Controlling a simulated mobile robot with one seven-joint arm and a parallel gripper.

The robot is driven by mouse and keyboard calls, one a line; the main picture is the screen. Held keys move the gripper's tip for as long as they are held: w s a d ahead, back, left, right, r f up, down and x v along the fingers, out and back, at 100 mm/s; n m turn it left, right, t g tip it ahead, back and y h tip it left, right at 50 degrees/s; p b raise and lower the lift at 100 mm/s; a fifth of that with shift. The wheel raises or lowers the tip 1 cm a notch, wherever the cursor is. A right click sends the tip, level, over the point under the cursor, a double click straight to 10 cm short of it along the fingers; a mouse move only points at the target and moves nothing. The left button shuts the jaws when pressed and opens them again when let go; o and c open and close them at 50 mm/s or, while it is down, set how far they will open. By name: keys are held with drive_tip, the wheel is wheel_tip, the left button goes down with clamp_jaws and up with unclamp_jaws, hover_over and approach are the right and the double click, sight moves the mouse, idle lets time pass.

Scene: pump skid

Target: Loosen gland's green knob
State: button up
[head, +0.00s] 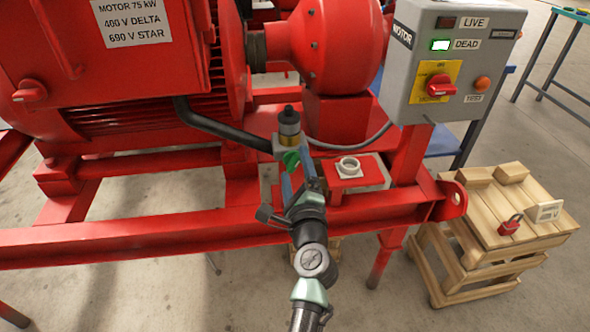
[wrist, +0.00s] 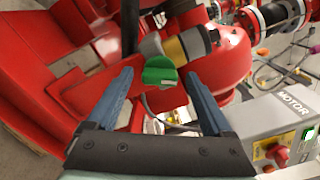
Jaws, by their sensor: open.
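The gland's green knob (head: 291,160) sits low on the gland (head: 289,125), a dark and brass fitting at the end of a black cable, above the red skid rail. In the wrist view the green knob (wrist: 160,71) shows ahead of my gripper, between the lines of its two fingers, with the gland's yellowish body (wrist: 190,43) behind it. My gripper (wrist: 158,85) is open and empty, its blue fingers to the left and right. In the head view my gripper (head: 296,178) is beside the knob and partly covers the area below it. I cannot tell any contact.
A grey motor control box (head: 455,60) with a red switch and lit green DEAD lamp stands to the right. A wooden crate (head: 510,215) holds a red padlock (head: 510,226) and a tag.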

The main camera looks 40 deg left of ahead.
clamp_jaws()
idle(0.5)
